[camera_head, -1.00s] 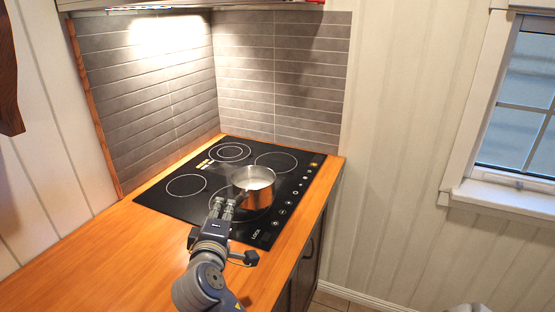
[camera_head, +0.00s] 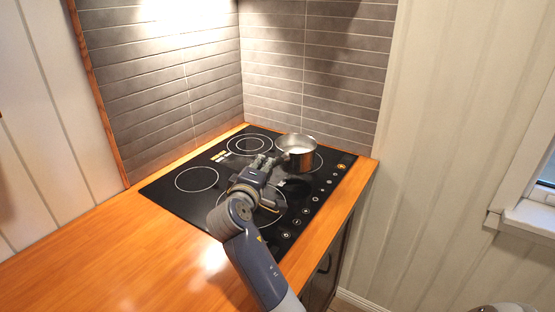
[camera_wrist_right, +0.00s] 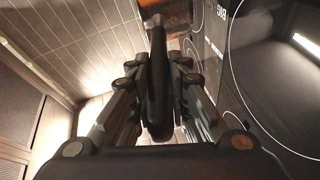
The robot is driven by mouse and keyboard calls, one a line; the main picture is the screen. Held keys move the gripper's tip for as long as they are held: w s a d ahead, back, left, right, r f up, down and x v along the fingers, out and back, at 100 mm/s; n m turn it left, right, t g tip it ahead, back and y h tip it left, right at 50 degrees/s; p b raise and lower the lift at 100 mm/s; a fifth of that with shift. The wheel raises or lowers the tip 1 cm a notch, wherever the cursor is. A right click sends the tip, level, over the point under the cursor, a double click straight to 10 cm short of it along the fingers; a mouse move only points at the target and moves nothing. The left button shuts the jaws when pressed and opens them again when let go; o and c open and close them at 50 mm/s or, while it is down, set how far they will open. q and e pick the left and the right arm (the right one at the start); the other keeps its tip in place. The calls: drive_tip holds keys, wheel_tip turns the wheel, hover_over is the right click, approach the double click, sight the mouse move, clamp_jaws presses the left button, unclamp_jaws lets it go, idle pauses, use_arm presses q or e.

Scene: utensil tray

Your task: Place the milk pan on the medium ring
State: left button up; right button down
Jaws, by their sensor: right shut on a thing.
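The milk pan (camera_head: 297,155) is a small shiny metal pot, upright over the back right ring (camera_head: 321,163) of the black cooktop. That ring looks middle-sized and is partly hidden by the pan. I cannot tell whether the pan's base touches the glass. My right gripper (camera_head: 270,160) is left of the pan, shut on its handle. In the right wrist view the dark handle (camera_wrist_right: 158,85) lies between the fingers (camera_wrist_right: 155,100), with the coppery pan side (camera_wrist_right: 172,18) beyond. My left gripper is not in view.
The cooktop (camera_head: 222,205) has a large front ring (camera_head: 285,212), a left ring (camera_head: 197,179) and a double back ring (camera_head: 247,144), all free of pots. Tiled walls (camera_head: 330,90) stand close behind. The wooden counter (camera_head: 110,250) at the left is clear.

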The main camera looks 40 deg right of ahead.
drive_tip(key=x, duration=0.3)
drive_tip(key=f+p+x, duration=0.1)
drive_tip(key=x, duration=0.3)
drive_tip(key=f+x, duration=0.1)
drive_tip(key=x, duration=0.3)
drive_tip(key=shift+a+f+p, duration=0.15)
drive_tip(key=shift+f+p, duration=0.05)
drive_tip(key=shift+p, duration=0.2)
drive_tip(key=shift+f, duration=0.2)
drive_tip(key=c, duration=1.7)
unclamp_jaws()
drive_tip(key=shift+f, duration=0.1)
drive_tip(key=shift+o, duration=0.9)
